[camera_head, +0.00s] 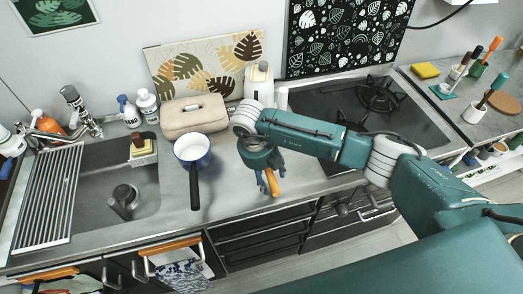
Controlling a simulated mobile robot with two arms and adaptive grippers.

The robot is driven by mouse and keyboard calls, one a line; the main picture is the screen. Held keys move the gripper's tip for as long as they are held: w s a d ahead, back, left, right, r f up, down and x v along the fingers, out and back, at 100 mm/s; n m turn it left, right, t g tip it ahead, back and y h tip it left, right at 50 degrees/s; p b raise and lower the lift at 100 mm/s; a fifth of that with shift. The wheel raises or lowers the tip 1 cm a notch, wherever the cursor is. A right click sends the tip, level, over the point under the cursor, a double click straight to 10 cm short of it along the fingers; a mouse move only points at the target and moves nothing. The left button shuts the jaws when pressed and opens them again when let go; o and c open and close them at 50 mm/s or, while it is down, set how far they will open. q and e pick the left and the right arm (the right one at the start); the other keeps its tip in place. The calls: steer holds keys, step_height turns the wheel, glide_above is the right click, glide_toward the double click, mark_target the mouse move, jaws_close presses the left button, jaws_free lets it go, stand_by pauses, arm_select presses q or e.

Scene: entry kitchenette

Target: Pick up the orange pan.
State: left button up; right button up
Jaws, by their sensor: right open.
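My right gripper (268,183) points down at the front of the counter, to the right of the blue-and-white pan. Its blue fingers are apart, on either side of an orange handle-like piece (274,184) that points toward the counter's front edge. This piece may be the handle of the orange pan. Whatever it joins is hidden under the gripper body, and I cannot tell whether the fingers touch it. My left gripper is not in view.
A blue pan (193,150) with white inside and a black handle stands close by on the left. Behind are a beige bread box (194,115) and a pale bottle (259,80). The sink (115,190) is left, the black cooktop (405,125) right.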

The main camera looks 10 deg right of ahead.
steer(key=shift+d+f, duration=0.1)
steer(key=shift+f, duration=0.55)
jaws_close()
steer(key=shift+w+r, duration=0.1)
